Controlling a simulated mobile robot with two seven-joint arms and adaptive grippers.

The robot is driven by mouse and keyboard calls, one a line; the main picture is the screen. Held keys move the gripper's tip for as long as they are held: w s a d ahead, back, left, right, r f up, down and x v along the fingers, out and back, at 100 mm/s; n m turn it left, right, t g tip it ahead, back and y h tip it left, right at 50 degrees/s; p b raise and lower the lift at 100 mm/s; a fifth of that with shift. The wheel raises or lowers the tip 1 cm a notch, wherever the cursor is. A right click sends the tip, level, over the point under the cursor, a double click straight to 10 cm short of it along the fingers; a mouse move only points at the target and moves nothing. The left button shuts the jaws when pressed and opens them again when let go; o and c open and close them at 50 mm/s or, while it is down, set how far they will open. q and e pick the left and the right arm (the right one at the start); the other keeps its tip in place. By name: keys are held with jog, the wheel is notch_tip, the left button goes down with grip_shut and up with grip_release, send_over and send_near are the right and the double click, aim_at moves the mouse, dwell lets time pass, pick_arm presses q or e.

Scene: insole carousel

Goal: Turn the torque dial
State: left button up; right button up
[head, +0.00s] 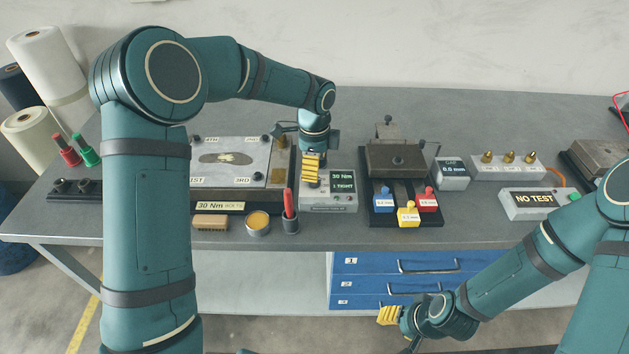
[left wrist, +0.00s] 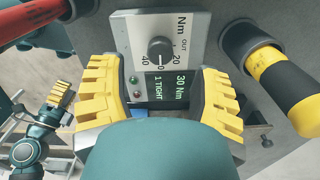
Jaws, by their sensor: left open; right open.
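The torque dial (left wrist: 160,52) is a black knob with a light pointer mark on a pale scale plate marked Nm, in the left wrist view. It sits on a grey torque box (head: 328,204) whose display (head: 342,183) reads "30 Nm 1 TIGHT". My left gripper (left wrist: 160,88) is open, its yellow fingers to either side of the dial in that view; whether they touch it I cannot tell. In the head view my left gripper (head: 311,168) is over the box and hides the dial. My right gripper (head: 390,316) is open and empty, low in front of the bench.
A cup with a red-handled tool (head: 290,222) stands close left of the box, with a tin (head: 258,223) beside it. A plate fixture (head: 229,162) lies further left. A clamp block with coloured tabs (head: 396,160) is to the right. Blue drawers (head: 370,264) are below.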

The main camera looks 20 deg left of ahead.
pick_arm(q)
jog(key=shift+f+b, duration=0.35)
jog(key=shift+f, duration=2.25)
grip_shut()
